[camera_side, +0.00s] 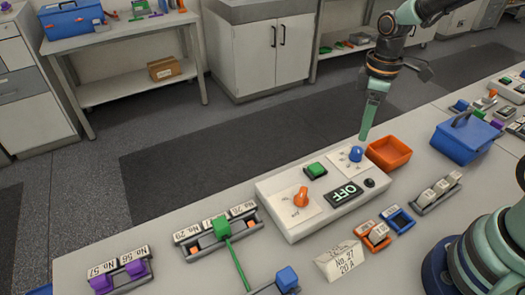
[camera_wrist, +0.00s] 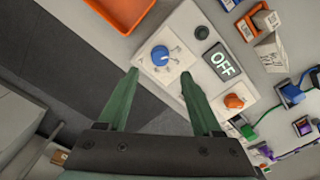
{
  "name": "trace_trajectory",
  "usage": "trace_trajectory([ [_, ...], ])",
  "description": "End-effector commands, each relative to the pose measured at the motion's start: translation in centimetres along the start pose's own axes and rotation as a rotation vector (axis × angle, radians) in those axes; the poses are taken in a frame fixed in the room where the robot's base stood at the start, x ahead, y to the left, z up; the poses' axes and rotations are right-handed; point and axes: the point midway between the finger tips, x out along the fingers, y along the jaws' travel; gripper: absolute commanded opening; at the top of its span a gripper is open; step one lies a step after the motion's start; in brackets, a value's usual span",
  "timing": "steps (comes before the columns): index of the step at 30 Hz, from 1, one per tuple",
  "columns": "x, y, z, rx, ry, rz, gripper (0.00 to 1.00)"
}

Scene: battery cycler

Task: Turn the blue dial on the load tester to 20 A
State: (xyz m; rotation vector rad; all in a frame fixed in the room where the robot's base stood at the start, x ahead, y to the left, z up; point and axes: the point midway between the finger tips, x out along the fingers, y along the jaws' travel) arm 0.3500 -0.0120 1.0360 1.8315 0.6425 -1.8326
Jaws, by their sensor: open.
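The load tester (camera_side: 285,192) is a white box on the bench. Its blue dial (camera_side: 356,154) sits at the far right corner on a white scale plate; it also shows in the wrist view (camera_wrist: 160,56). The scale marks are too small to read. My gripper (camera_side: 365,137) is above and beside the blue dial, fingers pointing down. In the wrist view my gripper (camera_wrist: 158,78) is open and empty, with the dial beyond the fingertips, not between them.
An orange bin (camera_side: 388,143) stands right behind the tester, close to the blue dial. A blue toolbox (camera_side: 466,138) is farther right. A tent card reading No.27 20 A (camera_side: 341,262) stands in front. Battery holders with a green lead (camera_side: 238,265) lie left.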

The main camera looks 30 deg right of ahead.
Motion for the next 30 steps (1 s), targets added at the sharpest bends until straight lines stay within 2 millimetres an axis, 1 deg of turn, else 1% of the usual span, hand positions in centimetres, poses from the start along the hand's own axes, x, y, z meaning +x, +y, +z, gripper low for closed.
trace_trajectory([
  [1, 1.2, -0.1, 0.1, 0.0, -0.006, -0.005, 0.67],
  [6, 4.4, -0.1, 0.1, 0.001, -0.005, -0.004, 0.67],
  [9, 5.8, -0.1, 0.1, 0.001, -0.003, -0.003, 0.67],
  [12, 6.8, -0.1, 0.1, 0.001, -0.002, -0.002, 0.67],
  [18, 7.7, -0.1, 0.0, 0.001, -0.001, 0.0, 0.67],
  [26, 7.8, 0.0, 0.0, 0.001, 0.0, 0.0, 0.67],
  [27, 7.8, 0.0, 0.0, 0.001, 0.0, 0.0, 0.51],
  [29, 7.7, 0.0, 0.0, 0.001, 0.0, 0.0, 0.28],
  [30, 7.7, 0.0, 0.0, 0.001, 0.0, 0.0, 0.13],
])
